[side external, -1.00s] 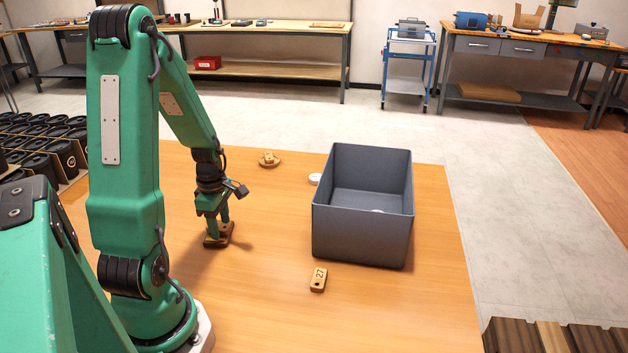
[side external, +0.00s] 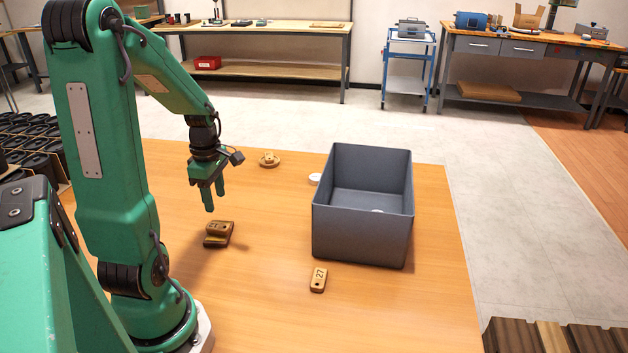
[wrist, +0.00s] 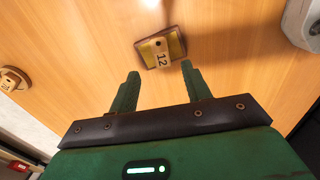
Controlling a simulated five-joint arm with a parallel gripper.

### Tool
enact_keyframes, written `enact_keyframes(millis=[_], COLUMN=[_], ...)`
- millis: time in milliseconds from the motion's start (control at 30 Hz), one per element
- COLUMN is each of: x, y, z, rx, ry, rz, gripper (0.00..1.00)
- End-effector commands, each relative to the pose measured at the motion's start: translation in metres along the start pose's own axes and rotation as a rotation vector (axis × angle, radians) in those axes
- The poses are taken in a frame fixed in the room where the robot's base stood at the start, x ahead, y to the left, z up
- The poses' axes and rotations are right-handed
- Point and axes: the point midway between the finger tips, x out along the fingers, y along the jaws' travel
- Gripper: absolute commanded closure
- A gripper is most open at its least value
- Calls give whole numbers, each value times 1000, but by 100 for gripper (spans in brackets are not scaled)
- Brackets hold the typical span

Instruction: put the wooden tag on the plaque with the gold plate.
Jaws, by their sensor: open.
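The plaque (side external: 213,242) is dark wood and lies on the table under my gripper. Its gold plate (wrist: 149,49) shows partly in the wrist view. A light wooden tag (side external: 217,228) marked 12 lies on this plaque; in the wrist view the tag (wrist: 162,59) covers part of the gold plate and reaches the plaque's near edge. A second wooden tag (side external: 318,280), marked 27, lies on the bare table. My gripper (side external: 212,197) is open and empty, above the plaque and apart from it; both fingers (wrist: 160,76) show in the wrist view.
A grey bin (side external: 362,240) stands open to the right, with a white item (side external: 377,211) inside. A white disc (side external: 314,179) is beside it. A round wooden base with a small tag (side external: 268,160) sits farther back. The table (side external: 270,215) between plaque and bin is clear.

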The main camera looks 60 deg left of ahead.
Motion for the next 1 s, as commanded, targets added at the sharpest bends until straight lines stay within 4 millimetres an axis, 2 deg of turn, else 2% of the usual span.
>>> enact_keyframes(millis=[100, 333, 1000], x=[-17, -35, -38], y=[0, 0, 0], z=[0, 0, 1], rx=[0, 0, 4], ry=[0, 0, 0], rz=[4, 2, 1], gripper=[52, 52, 52])
